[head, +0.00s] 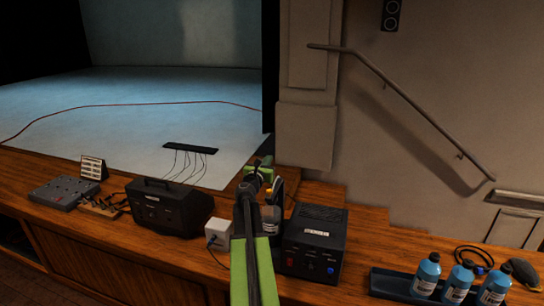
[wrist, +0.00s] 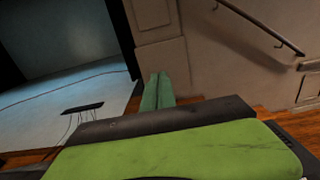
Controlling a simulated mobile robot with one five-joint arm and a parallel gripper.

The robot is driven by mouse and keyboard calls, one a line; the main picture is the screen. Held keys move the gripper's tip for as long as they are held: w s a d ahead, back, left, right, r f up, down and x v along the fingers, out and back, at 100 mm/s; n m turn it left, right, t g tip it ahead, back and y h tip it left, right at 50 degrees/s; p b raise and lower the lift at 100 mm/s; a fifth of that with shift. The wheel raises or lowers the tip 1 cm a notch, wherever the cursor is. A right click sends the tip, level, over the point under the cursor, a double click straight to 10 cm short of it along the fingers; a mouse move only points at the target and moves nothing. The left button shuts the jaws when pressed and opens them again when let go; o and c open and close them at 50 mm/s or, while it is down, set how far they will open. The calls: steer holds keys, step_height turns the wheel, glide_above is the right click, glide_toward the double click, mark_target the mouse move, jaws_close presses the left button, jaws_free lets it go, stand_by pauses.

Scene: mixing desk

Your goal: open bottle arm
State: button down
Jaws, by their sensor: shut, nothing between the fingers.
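Three blue bottles with white labels stand upright in a dark tray (head: 392,282) at the lower right of the head view: a left one (head: 426,274), a middle one (head: 459,281) and a right one (head: 494,287). My gripper (head: 262,162) is at the far end of my raised arm, well left of these bottles and apart from them. In the wrist view my gripper's two green fingers (wrist: 159,76) lie together, shut and empty. A dark rounded object (head: 271,218) is partly hidden behind my arm; I cannot tell what it is.
A black box with knobs (head: 314,242) stands just right of my arm. A white box (head: 220,233), a black case (head: 167,207) and a grey mixer (head: 64,194) are to the left. A handrail (head: 405,100) runs down the wall. A cable coil (head: 474,256) lies behind the bottles.

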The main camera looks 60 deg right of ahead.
steer(key=shift+s+a+f, duration=0.2)
steer(key=shift+a, duration=0.55)
